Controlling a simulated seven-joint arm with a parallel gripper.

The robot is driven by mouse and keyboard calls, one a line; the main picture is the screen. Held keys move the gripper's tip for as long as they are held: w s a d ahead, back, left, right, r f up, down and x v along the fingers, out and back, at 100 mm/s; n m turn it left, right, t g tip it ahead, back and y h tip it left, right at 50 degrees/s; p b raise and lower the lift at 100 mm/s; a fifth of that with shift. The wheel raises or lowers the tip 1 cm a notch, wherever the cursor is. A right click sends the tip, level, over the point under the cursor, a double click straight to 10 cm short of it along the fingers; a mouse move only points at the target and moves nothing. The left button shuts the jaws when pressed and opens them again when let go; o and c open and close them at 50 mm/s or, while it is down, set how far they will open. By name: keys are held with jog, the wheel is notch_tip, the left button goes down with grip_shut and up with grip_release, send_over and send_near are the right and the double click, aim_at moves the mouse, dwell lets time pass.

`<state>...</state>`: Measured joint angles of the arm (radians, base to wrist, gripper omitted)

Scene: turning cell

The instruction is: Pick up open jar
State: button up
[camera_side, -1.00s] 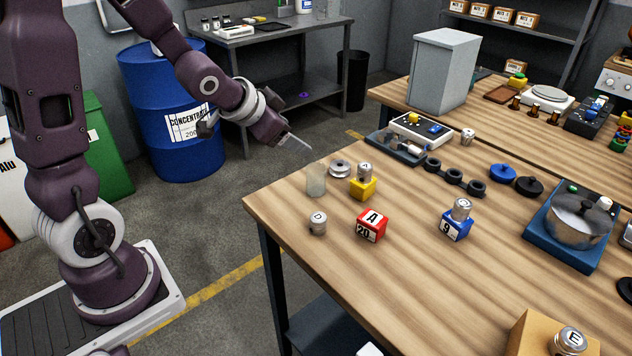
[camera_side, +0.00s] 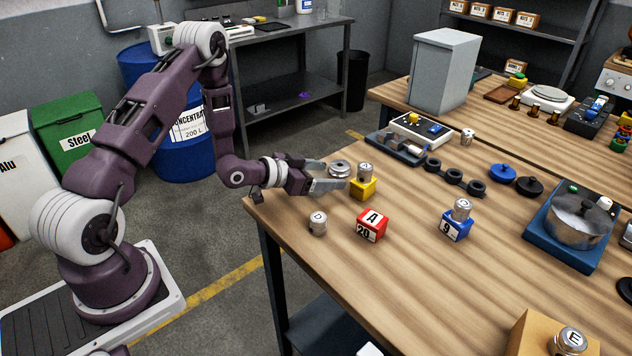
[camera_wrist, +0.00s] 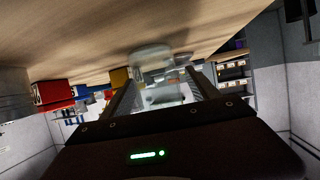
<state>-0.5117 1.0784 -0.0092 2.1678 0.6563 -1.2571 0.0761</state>
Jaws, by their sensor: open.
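The open jar is clear glass. In the wrist view the jar (camera_wrist: 152,60) shows between the two fingers of my gripper (camera_wrist: 163,82), with wood above it, as that view is tilted over. In the side view my gripper (camera_side: 334,177) is low over the near left corner of the table, fingers spread and pointing right.
A silver weight (camera_side: 318,223) and a red block (camera_side: 371,226) lie in front. A blue block (camera_side: 457,223) stands right. The front middle of the table (camera_side: 400,300) is clear.

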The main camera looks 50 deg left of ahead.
jog(key=c, duration=1.4)
jog(key=shift+c, duration=0.2)
jog(key=shift+r, duration=0.1)
